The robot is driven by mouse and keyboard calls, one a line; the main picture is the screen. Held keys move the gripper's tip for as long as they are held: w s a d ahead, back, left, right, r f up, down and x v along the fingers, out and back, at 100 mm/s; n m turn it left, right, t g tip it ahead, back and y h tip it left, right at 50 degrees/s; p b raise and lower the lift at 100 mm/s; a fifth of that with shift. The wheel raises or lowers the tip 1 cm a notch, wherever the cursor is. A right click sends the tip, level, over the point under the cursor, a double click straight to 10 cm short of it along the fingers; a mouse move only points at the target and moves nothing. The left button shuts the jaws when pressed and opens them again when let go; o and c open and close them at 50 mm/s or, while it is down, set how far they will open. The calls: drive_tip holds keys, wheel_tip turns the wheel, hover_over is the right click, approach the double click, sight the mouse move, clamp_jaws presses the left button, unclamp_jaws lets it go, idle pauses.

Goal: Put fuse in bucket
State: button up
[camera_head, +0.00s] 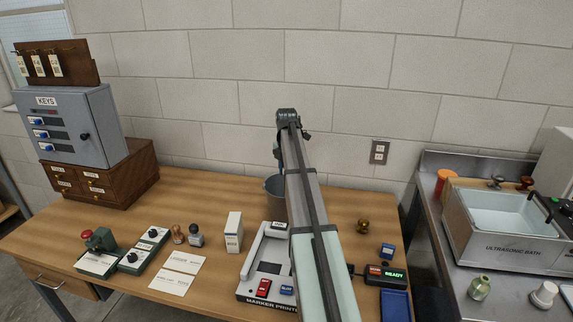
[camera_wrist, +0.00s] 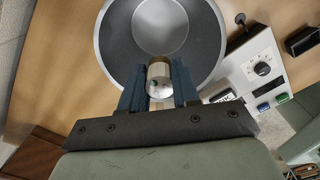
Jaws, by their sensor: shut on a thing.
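The fuse (camera_wrist: 159,71), a small pale cylinder with a metallic end, is between the two dark blue fingers of my gripper (camera_wrist: 159,80) in the wrist view. The gripper is shut on it. Beyond the fuse is the round grey bucket (camera_wrist: 119,42), with the fuse seen against its near inner side and the fingers overlapping its near rim. The height of the fuse above the bucket cannot be told. In the head view the bucket (camera_head: 274,197) stands on the wooden table, partly hidden behind my arm. The fuse and fingertips cannot be made out there.
A marker printer (camera_head: 266,262) stands in front of the bucket, with a white box (camera_head: 234,231) to its left. A brass knob-like object (camera_head: 363,227) and a READY unit (camera_head: 386,276) are right of my arm. A key cabinet (camera_head: 75,124) stands at the left. Bare tabletop surrounds the bucket's left side.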

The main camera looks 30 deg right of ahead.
drive_tip(key=shift+f, duration=2.35)
drive_tip(key=o, duration=1.1)
drive_tip(key=shift+r, duration=3.55)
